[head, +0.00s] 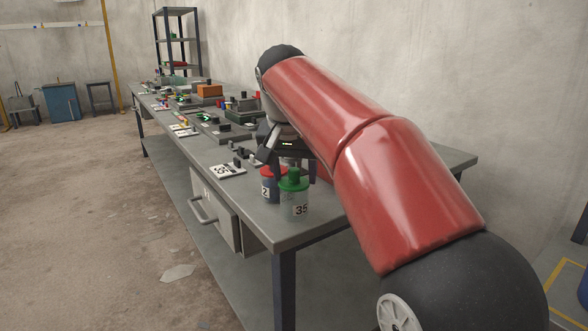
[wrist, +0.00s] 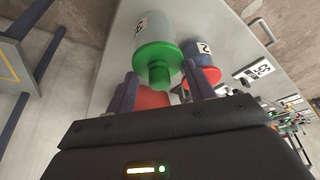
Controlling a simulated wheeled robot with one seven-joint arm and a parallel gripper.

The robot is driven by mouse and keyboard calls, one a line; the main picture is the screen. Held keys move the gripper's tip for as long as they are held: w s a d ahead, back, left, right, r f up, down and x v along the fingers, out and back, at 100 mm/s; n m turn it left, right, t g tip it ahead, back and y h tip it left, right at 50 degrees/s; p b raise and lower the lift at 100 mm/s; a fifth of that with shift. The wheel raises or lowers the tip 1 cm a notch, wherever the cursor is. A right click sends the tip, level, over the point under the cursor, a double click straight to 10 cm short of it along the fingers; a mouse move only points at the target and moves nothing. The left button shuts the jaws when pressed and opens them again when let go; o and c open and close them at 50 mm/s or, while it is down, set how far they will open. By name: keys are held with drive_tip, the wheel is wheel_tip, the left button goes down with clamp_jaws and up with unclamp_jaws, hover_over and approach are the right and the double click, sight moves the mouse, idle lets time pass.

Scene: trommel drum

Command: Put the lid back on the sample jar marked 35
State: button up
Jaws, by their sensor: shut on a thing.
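The sample jar marked 35 (head: 299,208) stands upright near the front end of the bench, its label facing my head camera. It also shows at the top of the wrist view (wrist: 146,27). A green lid (head: 293,184) with a round knob is at the jar's mouth, lined up with it. In the wrist view the green lid (wrist: 157,55) lies between my fingertips. My gripper (head: 294,168) is shut on the green lid from above. I cannot tell whether the lid is fully seated.
A blue jar marked 2 with a red lid (head: 268,188) stands close beside, at the left. A red object (wrist: 150,98) is behind the green lid. A card marked 35 (head: 227,170) lies farther left. Several small items crowd the far bench. The bench's front edge is near.

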idle(0.3)
drive_tip(key=o, duration=1.5)
drive_tip(key=shift+r+p, duration=0.9)
drive_tip(key=shift+r, duration=2.55)
